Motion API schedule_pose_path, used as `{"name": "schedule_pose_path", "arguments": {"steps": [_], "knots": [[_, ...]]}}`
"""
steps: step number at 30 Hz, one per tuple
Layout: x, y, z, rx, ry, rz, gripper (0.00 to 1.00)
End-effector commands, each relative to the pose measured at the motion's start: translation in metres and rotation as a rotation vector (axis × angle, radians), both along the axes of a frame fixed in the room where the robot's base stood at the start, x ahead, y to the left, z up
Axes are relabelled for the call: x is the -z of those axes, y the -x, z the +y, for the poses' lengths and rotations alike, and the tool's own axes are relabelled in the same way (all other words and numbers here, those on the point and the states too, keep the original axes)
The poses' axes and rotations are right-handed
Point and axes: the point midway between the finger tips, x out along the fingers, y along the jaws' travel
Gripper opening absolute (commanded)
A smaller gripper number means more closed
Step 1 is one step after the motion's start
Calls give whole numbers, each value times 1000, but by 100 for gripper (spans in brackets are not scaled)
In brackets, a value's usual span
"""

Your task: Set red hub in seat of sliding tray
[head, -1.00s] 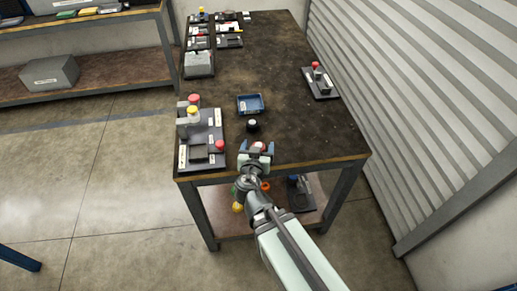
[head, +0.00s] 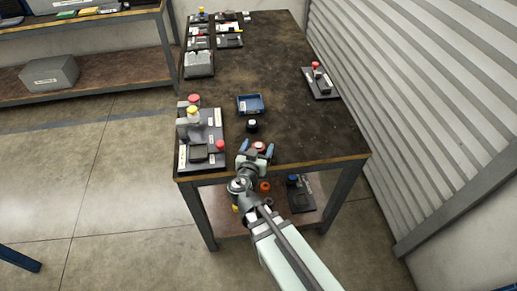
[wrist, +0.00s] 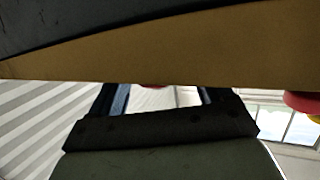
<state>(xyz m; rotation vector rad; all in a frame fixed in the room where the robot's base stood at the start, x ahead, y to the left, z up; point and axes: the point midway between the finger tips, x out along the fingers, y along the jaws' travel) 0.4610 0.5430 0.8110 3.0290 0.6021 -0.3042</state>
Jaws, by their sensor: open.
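The red hub (head: 259,146) sits at the near edge of the table, with a pale part showing beside its red top. My gripper (head: 257,149) is open, with one blue finger on each side of the hub in the head view; I cannot tell whether they touch it. In the wrist view, a sliver of red (wrist: 152,86) shows between the fingers (wrist: 165,98), mostly hidden behind the table edge. A small blue tray (head: 250,104) lies farther back. I cannot tell whether it is the sliding tray, and no seat is clear.
A dark fixture board (head: 212,130) with red and yellow knobs stands left of my gripper. A black round piece (head: 252,126) stands between hub and blue tray. Another fixture (head: 319,82) is at the right edge. The table edge (wrist: 160,55) crosses the wrist view. The table's middle right is clear.

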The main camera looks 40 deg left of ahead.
Motion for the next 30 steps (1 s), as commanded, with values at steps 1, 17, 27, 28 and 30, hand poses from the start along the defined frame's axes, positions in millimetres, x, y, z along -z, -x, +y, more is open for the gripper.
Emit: {"name": "schedule_pose_path", "arguments": {"steps": [1,17,27,28,30], "knots": [[2,-10,5,2,0,0,80],[5,-25,10,0,1,0,68],[5,-25,10,0,1,0,36],[5,-25,10,0,1,0,33],[6,-25,10,0,1,0,26]]}}
